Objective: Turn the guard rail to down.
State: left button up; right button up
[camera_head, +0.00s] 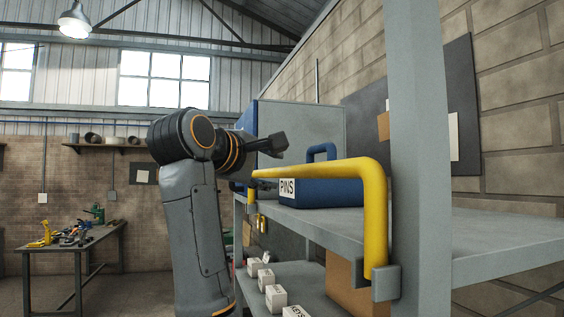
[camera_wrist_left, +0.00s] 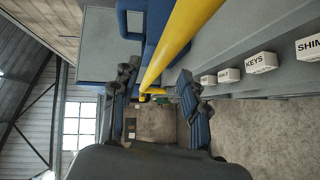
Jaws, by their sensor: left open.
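The yellow guard rail (camera_head: 320,168) stands up along the front edge of the grey shelf, its long bar raised above the shelf board. Its near leg drops into a grey bracket (camera_head: 386,282) beside the post. In the left wrist view the rail (camera_wrist_left: 182,37) runs from the top edge down toward the space between the fingers. My left gripper (camera_head: 272,148) is open at the far part of the bar. In the wrist view its fingers (camera_wrist_left: 156,78) are spread to either side of the rail's line; I cannot tell whether they touch it. My right gripper is not in view.
A blue box labelled PINS (camera_head: 325,193) sits on the shelf behind the rail. Small white boxes (camera_head: 276,297) stand on the lower shelf. A grey upright post (camera_head: 420,150) rises at the near end. A workbench with tools (camera_head: 75,243) is far left.

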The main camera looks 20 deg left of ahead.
aim_at(279, 170)
pick_arm(q)
jog(key=p+x, duration=0.1)
jog(key=x, duration=0.3)
jog(key=shift+w+p, duration=0.15)
jog(key=shift+p, duration=0.15)
jog(key=shift+w+d+f, duration=0.15)
jog(key=shift+w, duration=0.45)
jog(key=shift+c, duration=1.1)
grip_shut()
